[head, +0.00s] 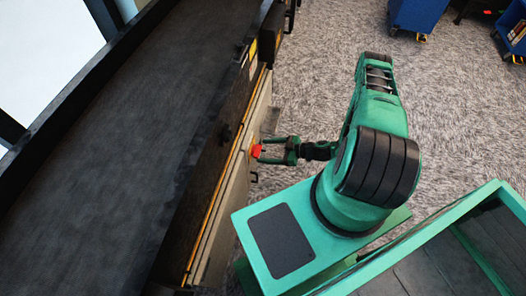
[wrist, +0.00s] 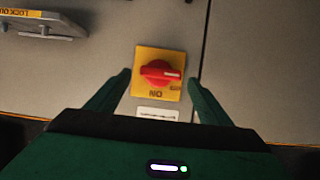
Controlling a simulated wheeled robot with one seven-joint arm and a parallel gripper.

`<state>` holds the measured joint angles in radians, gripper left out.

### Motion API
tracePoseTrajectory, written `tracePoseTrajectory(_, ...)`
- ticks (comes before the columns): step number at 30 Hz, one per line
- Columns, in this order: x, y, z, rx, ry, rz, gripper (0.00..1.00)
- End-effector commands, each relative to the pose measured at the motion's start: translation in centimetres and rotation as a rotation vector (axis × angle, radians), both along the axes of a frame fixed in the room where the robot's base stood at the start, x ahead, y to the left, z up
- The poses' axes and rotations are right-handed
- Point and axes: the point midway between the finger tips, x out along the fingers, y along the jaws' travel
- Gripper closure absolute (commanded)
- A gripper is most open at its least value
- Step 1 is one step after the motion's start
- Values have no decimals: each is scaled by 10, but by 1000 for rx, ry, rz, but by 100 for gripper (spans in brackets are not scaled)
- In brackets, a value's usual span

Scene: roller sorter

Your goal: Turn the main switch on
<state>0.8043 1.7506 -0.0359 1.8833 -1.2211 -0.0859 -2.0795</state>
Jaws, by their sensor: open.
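The main switch (wrist: 158,73) is a red rotary knob on a yellow plate (wrist: 146,53), set on a grey panel in the wrist view. Its bar lies about level, with a white mark pointing right. Letters reading "NO" stand below the knob, and small dark lettering is at its right. In the head view the red knob (head: 256,151) shows on the side of the sorter. My gripper (head: 268,150) is open in front of it. In the wrist view the fingers of my gripper (wrist: 158,75) appear on either side of the plate, with nothing held. Contact with the knob cannot be told.
A metal handle or latch (wrist: 50,28) with a yellow label is at the upper left of the panel. A white label (wrist: 157,114) sits below the switch. The sorter's dark belt (head: 110,130) runs along the left. Blue carts (head: 420,14) stand far off on carpet.

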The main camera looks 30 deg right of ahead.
Motion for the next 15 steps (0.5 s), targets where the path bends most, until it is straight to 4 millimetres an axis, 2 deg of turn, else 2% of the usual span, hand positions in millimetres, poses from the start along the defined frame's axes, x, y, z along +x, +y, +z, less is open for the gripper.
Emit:
tracePoseTrajectory(6,9,11,-6,0,1,0,27)
tracePoseTrajectory(15,10,12,-7,0,1,0,27)
